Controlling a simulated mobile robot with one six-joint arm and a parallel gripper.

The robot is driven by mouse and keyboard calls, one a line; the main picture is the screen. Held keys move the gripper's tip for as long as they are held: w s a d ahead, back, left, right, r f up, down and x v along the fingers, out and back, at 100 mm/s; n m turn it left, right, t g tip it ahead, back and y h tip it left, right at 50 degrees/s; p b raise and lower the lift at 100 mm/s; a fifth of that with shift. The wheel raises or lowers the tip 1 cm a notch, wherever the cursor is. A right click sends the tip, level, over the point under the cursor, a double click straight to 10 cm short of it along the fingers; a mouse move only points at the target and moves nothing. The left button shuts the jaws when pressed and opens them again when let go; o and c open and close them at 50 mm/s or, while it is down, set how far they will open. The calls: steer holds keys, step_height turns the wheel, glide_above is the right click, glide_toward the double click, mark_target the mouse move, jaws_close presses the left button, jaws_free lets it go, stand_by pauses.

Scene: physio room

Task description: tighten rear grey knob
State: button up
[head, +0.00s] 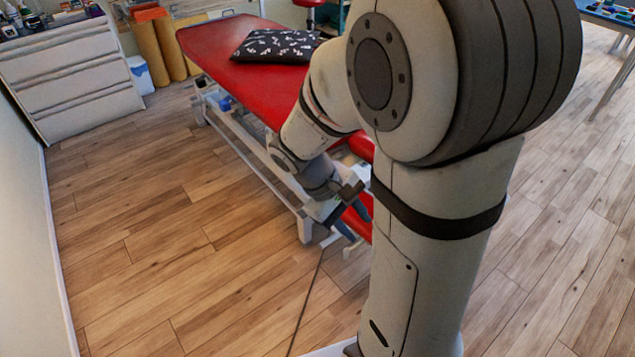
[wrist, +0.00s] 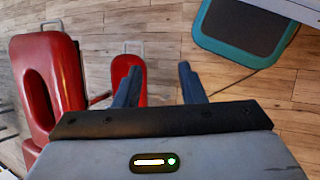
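I cannot make out a grey knob in either view. The red treatment table (head: 235,80) runs from the back toward my arm in the head view, on a pale metal frame. My gripper (head: 357,228) hangs at its near end, close to a red pad, partly hidden by my own arm. In the wrist view my gripper (wrist: 158,78) has its two dark fingers apart, with nothing held between them. A red pad with a long slot (wrist: 38,85) is at the left there. A smaller red pad (wrist: 126,72) shows behind the left finger.
A patterned dark pillow (head: 275,46) lies on the table. A white drawer unit (head: 70,75) stands at the back left. The wood floor left of the table is clear apart from a thin dark cable. A teal-edged dark panel (wrist: 240,28) is at the upper right in the wrist view.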

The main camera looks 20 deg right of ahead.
steer(key=w+d+f+n+g+h+b, duration=0.1)
steer(key=w+f+n+h+b, duration=0.1)
steer(key=f, duration=0.3)
steer(key=w+d+f+n+h+b, duration=0.2)
steer(key=f+h, duration=0.1)
steer(key=f, duration=0.2)
steer(key=n+t+h+b, duration=0.6)
steer(key=n+t+b, duration=0.3)
steer(key=n, duration=0.5)
glide_toward(344, 254)
steer(key=shift+t, duration=0.5)
steer(key=x, duration=0.5)
steer(key=shift+s+d+p, duration=0.1)
steer(key=shift+s+p, duration=0.2)
steer(key=shift+s, duration=0.1)
steer(key=shift+w+d+f+n, duration=0.1)
steer(key=shift+f+n, duration=0.05)
steer(key=shift+n, duration=0.15)
steer(key=b+x, duration=0.1)
steer(key=x, duration=0.6)
steer(key=shift+w+d, duration=0.1)
steer(key=shift+d, duration=0.1)
steer(key=shift+c, duration=0.3)
steer(key=shift+a, duration=0.1)
jaws_close()
